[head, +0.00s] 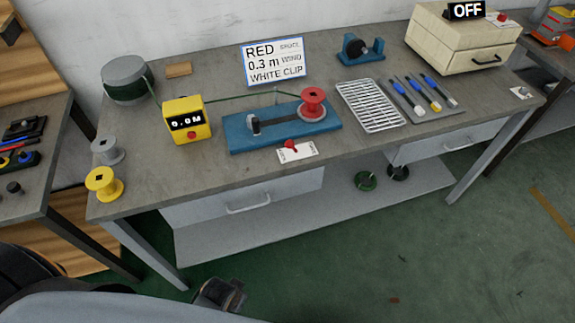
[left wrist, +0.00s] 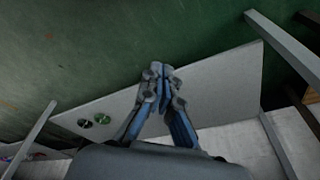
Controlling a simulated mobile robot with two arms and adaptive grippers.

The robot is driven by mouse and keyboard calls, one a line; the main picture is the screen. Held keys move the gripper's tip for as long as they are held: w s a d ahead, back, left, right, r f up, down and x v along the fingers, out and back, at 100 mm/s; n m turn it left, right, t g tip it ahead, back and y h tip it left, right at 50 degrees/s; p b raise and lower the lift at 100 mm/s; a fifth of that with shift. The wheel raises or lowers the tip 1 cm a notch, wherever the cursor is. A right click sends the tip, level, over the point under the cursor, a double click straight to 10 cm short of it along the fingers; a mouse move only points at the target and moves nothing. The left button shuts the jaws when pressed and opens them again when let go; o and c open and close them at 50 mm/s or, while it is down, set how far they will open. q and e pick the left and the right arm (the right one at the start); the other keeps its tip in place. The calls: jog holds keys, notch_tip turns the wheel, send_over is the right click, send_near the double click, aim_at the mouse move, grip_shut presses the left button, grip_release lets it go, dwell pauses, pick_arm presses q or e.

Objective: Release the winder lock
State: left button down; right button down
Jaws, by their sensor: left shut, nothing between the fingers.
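The winder is a blue base (head: 240,137) on the workbench, with a red spool (head: 313,101) at its right end and a grey upright part (head: 254,125) near its left end. A small red knob (head: 291,145) sits on a white label card (head: 307,153) at the base's front edge; the card's print is too small to read. I cannot tell the knob's setting. My left gripper (head: 222,294) is low at the bottom of the head view, in front of the bench and well away from the winder. In the left wrist view its fingers (left wrist: 160,72) are together and empty. My right gripper is not in view.
A yellow meter (head: 187,120) reading 0.0 M stands left of the winder, with a dark line running past it from a green drum (head: 128,79). Grey (head: 107,150) and yellow (head: 103,184) spools stand at the left. A wire rack (head: 370,106) and tools lie right. A lower shelf (head: 300,214) juts below the bench.

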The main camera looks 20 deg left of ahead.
pick_arm(q)
jog(key=w+r+m+t+b, duration=0.15)
jog(key=w+r+b, duration=0.3)
jog(key=r, duration=0.55)
jog(key=m+t+h+b, duration=0.2)
jog(key=m+t+h, duration=0.6)
jog(key=m, duration=1.9)
send_near(283, 167)
jog(key=s+d+t+y, duration=0.2)
jog(key=s+t+y, duration=0.1)
jog(key=s, duration=0.2)
jog(key=shift+d+r+m, duration=0.3)
jog(key=shift+r+m, duration=0.1)
jog(key=shift+m, duration=0.55)
jog(key=shift+w, duration=0.1)
jog(key=x, duration=0.9)
jog(key=shift+w+d+r+p, duration=0.1)
jog(key=shift+w+d+p, duration=0.1)
jog(key=shift+w+p, duration=0.15)
jog(key=shift+w+a+r, duration=0.1)
jog(key=shift+w+r, duration=0.15)
jog(key=shift+w, duration=0.35)
jog(key=shift+w+r, duration=0.3)
jog(key=shift+w, duration=0.3)
jog(key=shift+w+a+r+p, duration=0.15)
jog(key=shift+w+r+p, duration=0.15)
jog(key=shift+w, duration=0.35)
